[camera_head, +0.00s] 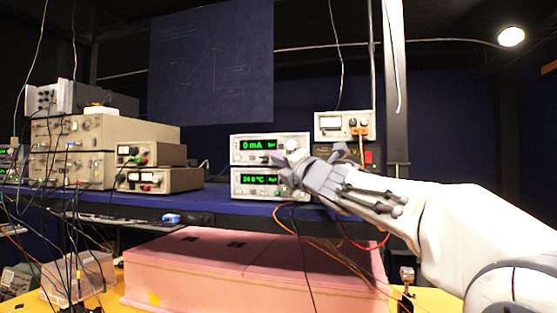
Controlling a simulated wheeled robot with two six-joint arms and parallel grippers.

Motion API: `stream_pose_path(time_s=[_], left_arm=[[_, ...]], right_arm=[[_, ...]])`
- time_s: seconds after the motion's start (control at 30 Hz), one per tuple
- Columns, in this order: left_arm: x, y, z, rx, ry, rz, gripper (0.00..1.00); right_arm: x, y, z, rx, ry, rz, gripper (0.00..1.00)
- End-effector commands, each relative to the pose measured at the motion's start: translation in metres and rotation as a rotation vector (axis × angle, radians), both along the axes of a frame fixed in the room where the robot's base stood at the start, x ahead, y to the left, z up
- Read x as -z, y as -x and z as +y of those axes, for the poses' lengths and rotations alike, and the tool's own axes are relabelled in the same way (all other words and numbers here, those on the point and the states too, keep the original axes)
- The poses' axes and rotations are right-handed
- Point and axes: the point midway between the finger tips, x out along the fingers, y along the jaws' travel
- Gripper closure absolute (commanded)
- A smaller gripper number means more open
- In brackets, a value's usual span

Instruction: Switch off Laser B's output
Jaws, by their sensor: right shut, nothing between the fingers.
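Two stacked grey instruments with green displays stand on the blue shelf. The upper unit (240,158) reads 0 mA and the lower unit (240,191) seems to read about 24 °C. I cannot read a Laser B label on either. My right gripper (284,170) reaches in from the right, shut and empty, with its tips in front of the right part of the two units. It hides part of their right-hand controls; a round knob (291,145) on the upper unit shows just above it. I cannot tell whether the tips touch a panel. My left gripper is out of view.
A small meter unit (330,122) sits to the right of the stack, behind my arm. More grey instruments (95,132) stand at left. A pink foam enclosure (200,275) lies below the blue shelf (225,200). Loose cables hang at left and below my gripper.

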Motion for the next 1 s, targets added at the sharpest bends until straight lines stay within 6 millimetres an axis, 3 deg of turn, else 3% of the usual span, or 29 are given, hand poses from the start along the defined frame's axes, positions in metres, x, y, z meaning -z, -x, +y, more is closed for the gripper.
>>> stream_pose_path(time_s=[1.0], left_arm=[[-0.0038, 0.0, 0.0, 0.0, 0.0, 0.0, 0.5]], right_arm=[[-0.0003, -0.0088, -0.0031, 0.0, 0.0, 0.0, 1.0]])
